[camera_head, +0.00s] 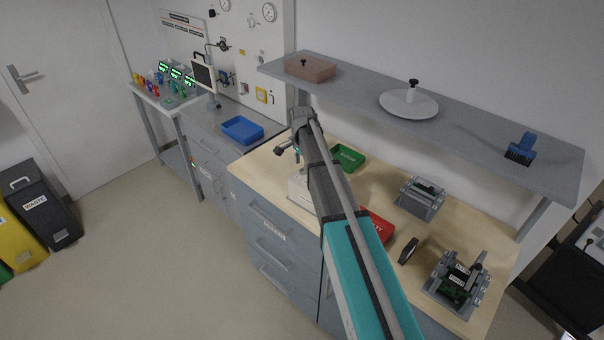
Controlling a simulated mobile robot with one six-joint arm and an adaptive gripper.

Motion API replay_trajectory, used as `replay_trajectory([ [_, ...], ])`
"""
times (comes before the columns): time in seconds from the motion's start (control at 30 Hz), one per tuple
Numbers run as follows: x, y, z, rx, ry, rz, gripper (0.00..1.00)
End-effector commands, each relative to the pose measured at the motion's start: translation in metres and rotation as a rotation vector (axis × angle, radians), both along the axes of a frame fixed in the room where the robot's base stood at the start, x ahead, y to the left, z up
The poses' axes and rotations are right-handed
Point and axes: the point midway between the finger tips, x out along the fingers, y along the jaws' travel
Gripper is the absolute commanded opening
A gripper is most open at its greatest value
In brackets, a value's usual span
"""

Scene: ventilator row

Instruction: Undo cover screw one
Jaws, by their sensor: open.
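My arm reaches from the bottom of the head view to the wooden bench top (395,180). My gripper (285,149) is at its far end, small and partly hidden by the arm, near the bench's left end. It looks open, with nothing seen in it. A white unit (299,190) stands on the bench below it, largely hidden by my arm. No cover screw can be made out at this size, and I cannot tell which unit carries cover screw one. A grey fixture with a green board (456,285) stands at the bench's right end. A second grey fixture (421,198) stands behind it.
A grey shelf (455,116) overhangs the bench's back. A blue tray (242,129) sits on the left cabinet.

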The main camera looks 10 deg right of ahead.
Motion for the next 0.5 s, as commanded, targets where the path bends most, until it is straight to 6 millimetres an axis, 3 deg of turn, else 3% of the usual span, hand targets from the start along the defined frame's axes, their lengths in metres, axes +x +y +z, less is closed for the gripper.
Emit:
replay_trajectory([
  [0.2,0.000,0.000,-0.017,0.000,0.000,0.000,0.63],
  [0.5,0.000,-0.001,-0.023,0.000,0.000,-0.001,0.63],
])
